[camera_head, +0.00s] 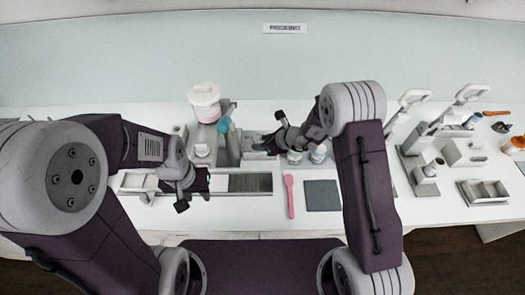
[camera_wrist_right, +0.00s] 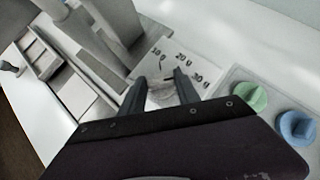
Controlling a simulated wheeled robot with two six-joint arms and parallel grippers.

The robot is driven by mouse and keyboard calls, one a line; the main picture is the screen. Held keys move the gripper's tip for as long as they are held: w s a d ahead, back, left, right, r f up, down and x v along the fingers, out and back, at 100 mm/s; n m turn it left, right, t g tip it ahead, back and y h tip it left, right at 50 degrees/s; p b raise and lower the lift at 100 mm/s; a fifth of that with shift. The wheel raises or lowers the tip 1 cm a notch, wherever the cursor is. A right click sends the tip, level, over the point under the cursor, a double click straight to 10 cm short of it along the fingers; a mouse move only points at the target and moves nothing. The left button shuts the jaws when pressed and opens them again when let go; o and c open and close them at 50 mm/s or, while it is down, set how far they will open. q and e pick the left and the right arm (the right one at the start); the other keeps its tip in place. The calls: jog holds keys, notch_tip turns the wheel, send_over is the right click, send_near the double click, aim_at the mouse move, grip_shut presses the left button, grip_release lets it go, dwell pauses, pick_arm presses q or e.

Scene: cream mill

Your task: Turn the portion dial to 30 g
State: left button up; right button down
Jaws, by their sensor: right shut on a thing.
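The portion dial's grey plate (camera_wrist_right: 176,55) carries the marks "10 g", "20 g" and "30 g" from left to right in the right wrist view. My right gripper (camera_wrist_right: 168,78) is over the plate, its two dark fingers closed around a pale knob (camera_wrist_right: 162,96) that is mostly hidden. I cannot tell for sure which mark the knob points at. In the head view my right gripper (camera_head: 263,146) is at the grey machine, right of its teal part (camera_head: 224,124). My left gripper (camera_head: 196,188) is low over the long tray; its fingers are too small to read.
A white and pink tub (camera_head: 204,100) tops the machine. A pink spatula (camera_head: 290,196) and dark square mat (camera_head: 322,195) lie in front. Lever devices (camera_head: 413,145) stand at right.

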jog(key=shift+a+f+b, duration=0.1)
jog(key=shift+f+b, duration=0.1)
jog(key=shift+b, duration=0.2)
jog(key=shift+r+m, duration=0.3)
jog(key=shift+m, duration=0.1)
pick_arm(q)
notch_tip(320, 180, down, 2)
jog(key=shift+w+f, duration=0.1)
jog(key=shift+f, duration=0.1)
pick_arm(e)
jog(key=shift+w, duration=0.1)
jog(key=c, duration=0.9)
grip_release()
